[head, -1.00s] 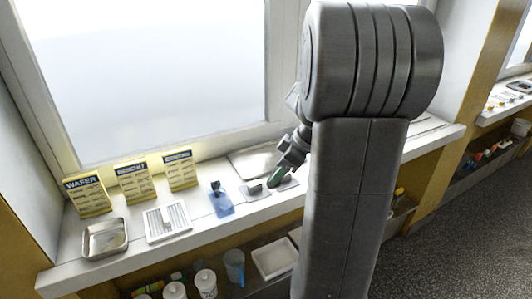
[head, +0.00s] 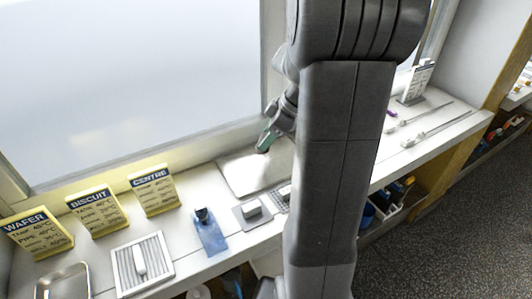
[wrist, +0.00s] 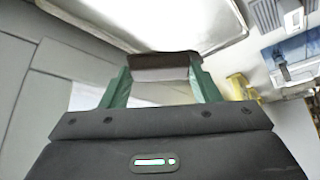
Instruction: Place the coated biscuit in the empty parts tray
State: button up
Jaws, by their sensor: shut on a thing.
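My gripper (head: 264,146) has green fingers and is over the far part of the counter, by the window. In the wrist view my gripper (wrist: 160,75) is shut on the coated biscuit (wrist: 165,61), a dark brown bar held across the fingertips. The biscuit cannot be made out in the head view. A large, shallow, pale tray (head: 238,182) lies flat on the counter below my gripper and looks empty. Its bright surface also shows beyond the biscuit in the wrist view (wrist: 150,18). My arm hides the tray's right side in the head view.
A grey plate with a block (head: 252,209), a blue mat (head: 212,238) and a slatted rack (head: 126,275) line the front. A metal pan (head: 45,293) is at lower left. Yellow signs (head: 153,191) stand behind. Thin rods (head: 437,130) lie at right.

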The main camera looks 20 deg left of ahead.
aim_at(262, 163)
notch_tip(262, 163, down, 8)
jog(key=shift+r, duration=0.25)
jog(key=shift+f, duration=0.2)
jog(key=o, duration=0.8)
jog(key=shift+r, duration=0.1)
jog(key=shift+r, duration=0.1)
jog(key=shift+d+r, duration=0.15)
jog(key=shift+r, duration=0.1)
jog(key=v, duration=1.1)
jog(key=shift+r, duration=0.2)
jog(key=shift+d, duration=0.1)
